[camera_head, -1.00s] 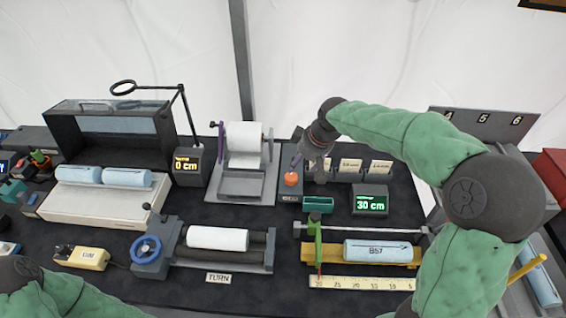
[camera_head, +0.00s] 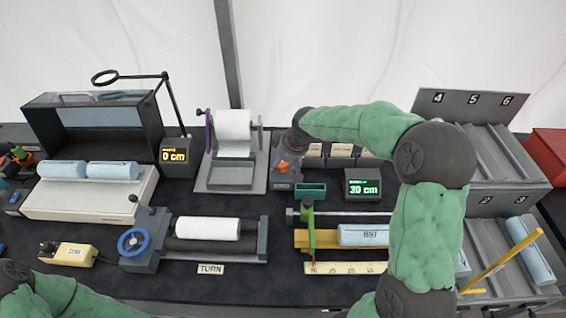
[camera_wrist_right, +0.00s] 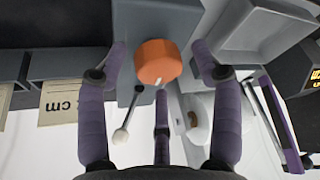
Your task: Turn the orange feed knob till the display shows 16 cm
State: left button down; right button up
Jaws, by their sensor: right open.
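An amber display (camera_head: 174,156) reads 0 cm. A green display (camera_head: 364,188) reads 30 cm. My left arm enters at lower left, with its gripper out of view.
A white roll on a stand (camera_head: 233,130) is just left of the knob. A green tray (camera_head: 310,190) sits close in front of it. A roller unit with a blue handwheel (camera_head: 133,242) and a yellow fixture with a ruler (camera_head: 345,267) stand nearer. Dark table shows between them.

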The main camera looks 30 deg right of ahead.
jog(key=c, duration=1.1)
